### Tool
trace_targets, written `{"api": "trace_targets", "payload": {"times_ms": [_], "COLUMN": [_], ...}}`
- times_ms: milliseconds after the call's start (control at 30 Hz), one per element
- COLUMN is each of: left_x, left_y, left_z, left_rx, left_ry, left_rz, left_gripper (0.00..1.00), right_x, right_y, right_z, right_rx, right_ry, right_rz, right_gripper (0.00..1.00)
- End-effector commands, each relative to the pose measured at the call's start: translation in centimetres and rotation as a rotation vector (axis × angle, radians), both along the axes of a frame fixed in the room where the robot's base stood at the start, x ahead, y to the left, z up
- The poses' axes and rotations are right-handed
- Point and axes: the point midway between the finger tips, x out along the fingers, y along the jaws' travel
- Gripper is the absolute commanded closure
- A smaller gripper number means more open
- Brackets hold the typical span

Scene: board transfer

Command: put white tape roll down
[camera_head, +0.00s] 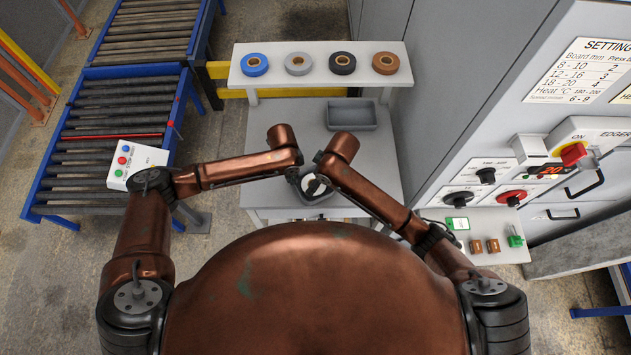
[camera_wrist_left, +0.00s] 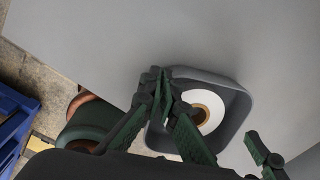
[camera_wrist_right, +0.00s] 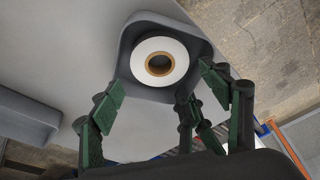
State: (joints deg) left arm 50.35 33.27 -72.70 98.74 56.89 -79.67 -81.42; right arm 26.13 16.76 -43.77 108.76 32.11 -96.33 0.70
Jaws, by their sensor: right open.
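The white tape roll (camera_wrist_right: 142,78) lies in a small grey bin (camera_wrist_right: 122,65) on the grey table, and part of it shows white in the head view (camera_head: 315,187). The left wrist view shows the roll (camera_wrist_left: 208,98) inside the bin (camera_wrist_left: 241,105) too. My right gripper (camera_wrist_right: 160,80) is open, its fingers spread on either side of the bin's near part, with nothing held.
A shelf (camera_head: 320,75) behind carries blue (camera_head: 254,56), grey (camera_head: 298,55), black (camera_head: 342,55) and brown (camera_head: 385,54) tape rolls. A second grey bin (camera_head: 352,127) stands farther back. A roller conveyor is at the left, an edger machine at the right. The table between is clear.

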Motion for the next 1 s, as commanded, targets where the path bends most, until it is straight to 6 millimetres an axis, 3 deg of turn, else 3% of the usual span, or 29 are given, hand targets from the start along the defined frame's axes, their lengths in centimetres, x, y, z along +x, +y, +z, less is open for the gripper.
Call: {"api": "trace_targets", "payload": {"times_ms": [133,333,733,1000], "left_x": [0.0,0.0,0.0,0.0], "left_y": [0.0,0.0,0.0,0.0], "left_z": [0.0,0.0,0.0,0.0], "left_rx": [-0.001,0.000,0.000,0.000], "left_ry": [0.000,0.000,0.000,0.000], "left_rz": [0.000,0.000,0.000,0.000], "left_gripper": [1.00,1.00,1.00,0.80], "right_x": [-0.3,-0.8,-0.9,-0.9], "right_y": [-0.7,-1.3,-1.5,-1.5], "right_z": [3.1,5.7,6.4,6.4], "right_rx": [0.002,0.001,0.000,0.000], "right_ry": [-0.005,-0.002,0.000,0.000], "right_rz": [0.001,0.001,0.000,0.000], "right_gripper": [0.29,0.29,0.29,0.29]}}
